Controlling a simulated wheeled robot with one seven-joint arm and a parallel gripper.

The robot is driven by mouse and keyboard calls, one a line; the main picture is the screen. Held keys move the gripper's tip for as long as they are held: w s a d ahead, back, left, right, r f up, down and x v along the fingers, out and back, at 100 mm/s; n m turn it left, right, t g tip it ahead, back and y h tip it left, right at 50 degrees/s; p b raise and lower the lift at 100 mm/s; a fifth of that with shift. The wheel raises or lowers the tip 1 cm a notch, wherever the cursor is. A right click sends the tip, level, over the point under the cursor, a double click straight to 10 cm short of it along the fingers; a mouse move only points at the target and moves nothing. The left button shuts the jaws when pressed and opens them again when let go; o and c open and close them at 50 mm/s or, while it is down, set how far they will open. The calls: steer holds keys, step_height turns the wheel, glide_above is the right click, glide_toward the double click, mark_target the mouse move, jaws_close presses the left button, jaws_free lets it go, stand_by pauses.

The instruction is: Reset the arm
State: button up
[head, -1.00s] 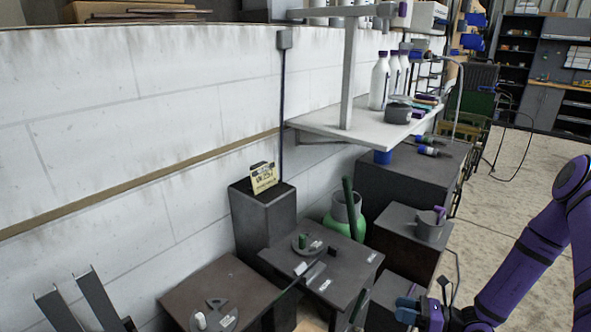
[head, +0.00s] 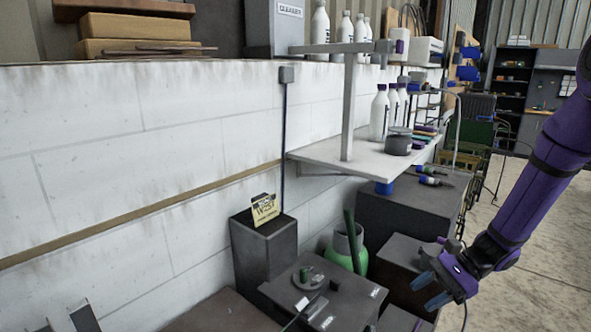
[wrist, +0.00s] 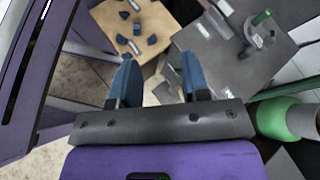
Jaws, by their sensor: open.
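My gripper (head: 432,293) is at the lower right of the head view, at the end of my purple arm. Its blue fingers are apart and nothing is between them. In the wrist view the two blue fingers (wrist: 160,85) point at a wooden-topped block (wrist: 115,20) with several small blue-grey pieces on it and a grey tabletop (wrist: 205,55) beside it. The gripper is above these surfaces and touches nothing that I can see.
Dark pedestals stand along the white wall, one with a yellow card (head: 265,210). A green vessel (head: 343,252) stands near the gripper. A shelf (head: 340,165) with white bottles (head: 379,115) juts out behind. Open floor (head: 540,240) lies to the right.

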steer(key=s+d+r+n+t+h, duration=0.1)
steer(key=s+r+n+t+h, duration=0.2)
steer(key=s+r+n+h, duration=0.3)
steer(key=s+d+r+n+t+h, duration=0.1)
steer(key=s+r+n+t+h, duration=0.3)
steer(key=s+r, duration=0.9)
steer(key=shift+r+n+h, duration=0.9)
steer(key=shift+r+n, duration=0.5)
steer(key=shift+r, duration=2.8)
steer(key=shift+s, duration=0.1)
